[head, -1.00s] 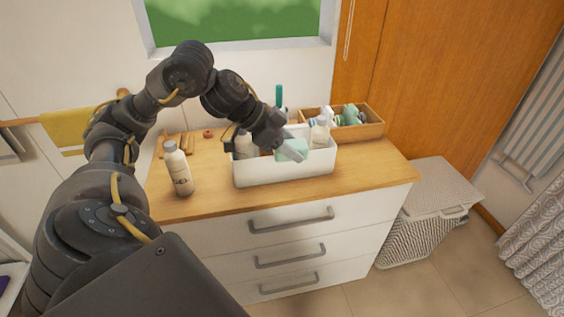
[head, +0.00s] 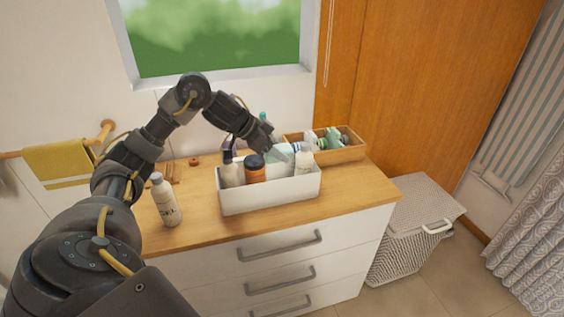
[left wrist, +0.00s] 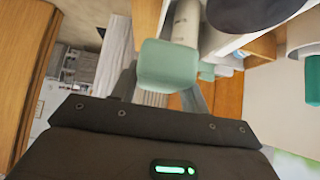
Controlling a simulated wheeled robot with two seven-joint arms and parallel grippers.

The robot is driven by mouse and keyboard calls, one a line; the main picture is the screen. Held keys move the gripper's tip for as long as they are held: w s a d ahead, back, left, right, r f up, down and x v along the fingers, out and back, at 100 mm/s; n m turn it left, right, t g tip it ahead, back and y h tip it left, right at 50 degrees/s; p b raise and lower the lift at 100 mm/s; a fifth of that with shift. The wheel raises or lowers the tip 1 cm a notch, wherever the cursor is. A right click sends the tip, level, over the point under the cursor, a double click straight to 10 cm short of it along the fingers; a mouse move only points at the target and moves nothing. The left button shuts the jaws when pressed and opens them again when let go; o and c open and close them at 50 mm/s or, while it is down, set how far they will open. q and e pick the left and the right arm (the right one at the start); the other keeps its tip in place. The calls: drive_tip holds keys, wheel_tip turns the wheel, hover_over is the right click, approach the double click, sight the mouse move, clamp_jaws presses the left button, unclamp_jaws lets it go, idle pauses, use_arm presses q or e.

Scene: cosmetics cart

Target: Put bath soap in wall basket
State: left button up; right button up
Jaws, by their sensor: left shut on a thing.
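The bath soap is a pale mint-green block with rounded corners; it fills the middle of the left wrist view (left wrist: 168,65). My left gripper (left wrist: 163,88) is shut on it, one finger on each side. In the head view my left gripper (head: 279,153) is at the back right of a white bin (head: 270,197), and the soap (head: 285,150) shows only partly beside its fingers, around rim height or above. I cannot tell the exact gap to the bin. No basket fixed to a wall is clearly visible. My right gripper is out of view.
The white bin holds several bottles and an orange jar (head: 255,172). A wooden box (head: 345,153) with bottles stands behind it. A white bottle (head: 165,200) stands left on the wooden top. A lidded hamper (head: 410,215) stands right on the floor.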

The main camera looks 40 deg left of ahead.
use_arm(q)
drive_tip(key=shift+w+a+f, duration=0.15)
drive_tip(key=shift+w+f, duration=0.45)
drive_tip(key=shift+f, duration=0.1)
drive_tip(key=shift+w+a+f, duration=0.15)
drive_tip(key=shift+w+f, duration=0.4)
drive_tip(key=shift+f, duration=0.15)
wheel_tip(320, 180, down, 4)
drive_tip(key=shift+w+r+p, duration=0.15)
drive_tip(key=shift+r+p, duration=0.1)
drive_tip(key=shift+p, duration=0.15)
drive_tip(key=shift+f, duration=0.1)
drive_tip(key=shift+f, duration=0.5)
drive_tip(key=o, duration=1.1)
